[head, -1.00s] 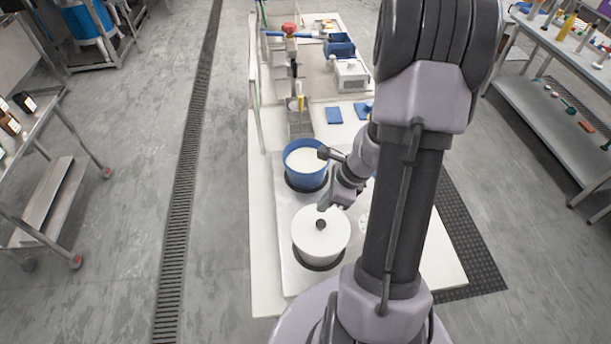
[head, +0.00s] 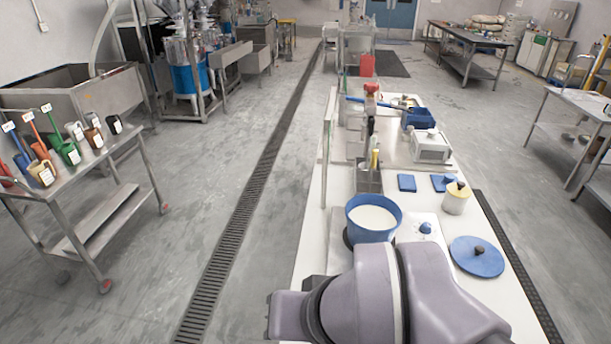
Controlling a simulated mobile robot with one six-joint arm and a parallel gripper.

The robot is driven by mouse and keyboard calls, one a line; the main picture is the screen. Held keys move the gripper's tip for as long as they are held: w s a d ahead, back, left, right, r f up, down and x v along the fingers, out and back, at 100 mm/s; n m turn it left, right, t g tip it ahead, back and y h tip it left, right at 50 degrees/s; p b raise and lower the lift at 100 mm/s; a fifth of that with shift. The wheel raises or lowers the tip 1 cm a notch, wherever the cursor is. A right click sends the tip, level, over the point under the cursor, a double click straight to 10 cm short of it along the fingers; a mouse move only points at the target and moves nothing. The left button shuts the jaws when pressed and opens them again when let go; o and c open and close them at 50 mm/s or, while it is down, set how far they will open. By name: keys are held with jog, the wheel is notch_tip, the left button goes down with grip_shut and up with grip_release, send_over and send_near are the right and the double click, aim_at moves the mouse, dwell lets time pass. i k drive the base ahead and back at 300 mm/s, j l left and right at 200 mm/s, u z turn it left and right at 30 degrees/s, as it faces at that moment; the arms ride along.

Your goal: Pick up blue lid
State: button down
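The blue lid (head: 477,257) lies flat on the white table, on the right side near the front. It is a round disc with a dark knob in its middle. A blue pot (head: 373,218) with white contents stands open to the left of the lid. My arm fills the bottom middle of the head view, in front of the pot and to the left of the lid. My gripper is not visible in the current view.
A small cream pot (head: 456,198) with a dark knob stands just behind the lid. Blue flat pieces (head: 407,183), a white box-shaped device (head: 431,147) and a blue bin (head: 419,118) sit farther back. A cart (head: 68,185) with jugs stands at left.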

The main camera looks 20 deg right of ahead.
aim_at(477, 257)
jog(key=z, duration=2)
